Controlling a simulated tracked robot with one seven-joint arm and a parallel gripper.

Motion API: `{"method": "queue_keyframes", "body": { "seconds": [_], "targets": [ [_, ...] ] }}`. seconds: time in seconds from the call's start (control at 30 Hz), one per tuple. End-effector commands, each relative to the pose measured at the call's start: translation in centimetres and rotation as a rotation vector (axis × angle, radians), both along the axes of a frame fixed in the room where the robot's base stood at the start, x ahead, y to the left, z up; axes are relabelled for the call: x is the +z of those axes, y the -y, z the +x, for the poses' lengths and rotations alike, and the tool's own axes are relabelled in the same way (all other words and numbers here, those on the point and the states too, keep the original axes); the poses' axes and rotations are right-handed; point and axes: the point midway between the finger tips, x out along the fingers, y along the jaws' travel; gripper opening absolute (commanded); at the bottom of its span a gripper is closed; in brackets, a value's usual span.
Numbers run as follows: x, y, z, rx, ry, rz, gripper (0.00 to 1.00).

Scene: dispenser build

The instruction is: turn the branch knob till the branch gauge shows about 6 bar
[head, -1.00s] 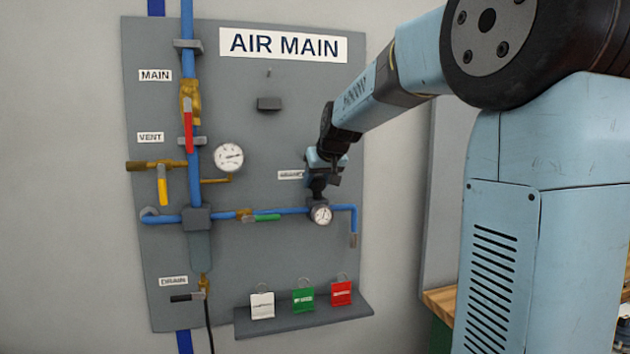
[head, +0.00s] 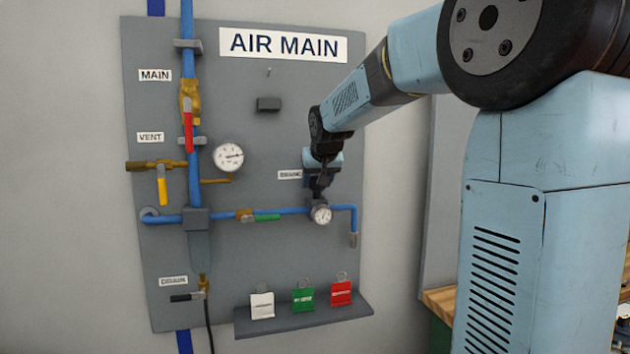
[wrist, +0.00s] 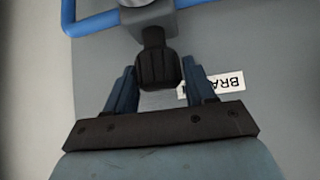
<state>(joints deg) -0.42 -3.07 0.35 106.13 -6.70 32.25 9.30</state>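The branch knob (wrist: 157,62), dark and ribbed, sticks out of the grey regulator body (wrist: 145,17) in the wrist view. My gripper (wrist: 160,77) has one blue finger on each side of it; they look close against its sides, as if shut on it. In the head view my gripper (head: 319,190) comes down on the knob from above and hides most of it. The small round white branch gauge (head: 321,215) sits just below; its face is too small to read. The BRANCH label (head: 290,175) is partly covered by my gripper.
A larger gauge (head: 229,157) sits left of my gripper. The red main handle (head: 189,130), yellow vent handle (head: 162,190) and green branch handle (head: 265,218) are on the blue pipes. A shelf (head: 305,321) below holds white, green and red tags.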

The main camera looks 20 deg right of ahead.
Motion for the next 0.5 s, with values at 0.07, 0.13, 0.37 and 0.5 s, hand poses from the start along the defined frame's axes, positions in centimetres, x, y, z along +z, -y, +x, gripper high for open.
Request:
{"method": "queue_keyframes", "body": {
  "seconds": [0.07,0.13,0.37,0.5],
  "targets": [
    [0.01,0.0,0.0,0.0,0.0,0.0,0.63],
    [0.01,-0.01,0.0,0.0,0.0,0.0,0.69],
    [0.06,-0.01,-0.03,0.001,0.001,-0.001,0.69],
    [0.61,-0.06,-0.53,0.0,0.001,0.0,0.69]
  ]
}}
